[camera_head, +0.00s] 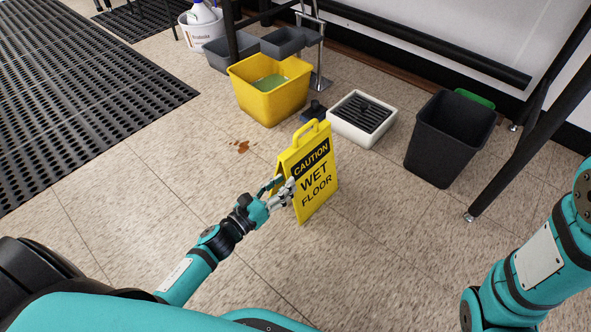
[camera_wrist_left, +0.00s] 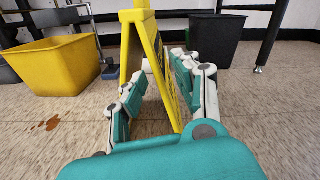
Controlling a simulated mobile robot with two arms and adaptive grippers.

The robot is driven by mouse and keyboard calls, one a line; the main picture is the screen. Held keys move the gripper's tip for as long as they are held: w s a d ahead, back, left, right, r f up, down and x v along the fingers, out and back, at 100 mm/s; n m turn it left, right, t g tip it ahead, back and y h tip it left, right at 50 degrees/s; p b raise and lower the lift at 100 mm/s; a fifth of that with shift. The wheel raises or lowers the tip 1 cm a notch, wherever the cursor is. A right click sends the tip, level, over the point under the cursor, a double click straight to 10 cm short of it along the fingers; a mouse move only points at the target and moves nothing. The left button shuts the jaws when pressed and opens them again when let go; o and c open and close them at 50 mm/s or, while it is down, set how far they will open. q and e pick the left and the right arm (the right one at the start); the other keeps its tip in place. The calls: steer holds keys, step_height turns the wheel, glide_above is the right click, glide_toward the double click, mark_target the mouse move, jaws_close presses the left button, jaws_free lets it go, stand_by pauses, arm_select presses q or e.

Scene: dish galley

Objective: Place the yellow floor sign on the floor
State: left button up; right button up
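The yellow floor sign (camera_head: 315,178), a folding A-frame with a top handle and "CAUTION WET FLOOR" lettering, is upright in the middle of the head view. It also shows edge-on in the left wrist view (camera_wrist_left: 139,32), its two panels slightly spread. My left gripper (camera_head: 280,190) is at the sign's left edge, with one finger on each outer side, closed in around the panels. Finger contact is partly hidden. I cannot tell whether the sign's lower edge touches the floor. My right arm is at the lower right of the head view; its gripper is out of frame.
A reddish-brown spill (camera_head: 241,146) lies left of the sign. Behind are a yellow mop bucket (camera_head: 270,102), a white floor sink (camera_head: 345,128) with a dark grate and a black bin (camera_head: 443,150). A black mat (camera_head: 70,95) covers the left. Floor in front is clear.

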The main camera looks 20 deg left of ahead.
arm_select(q)
steer(key=shift+v, duration=1.5)
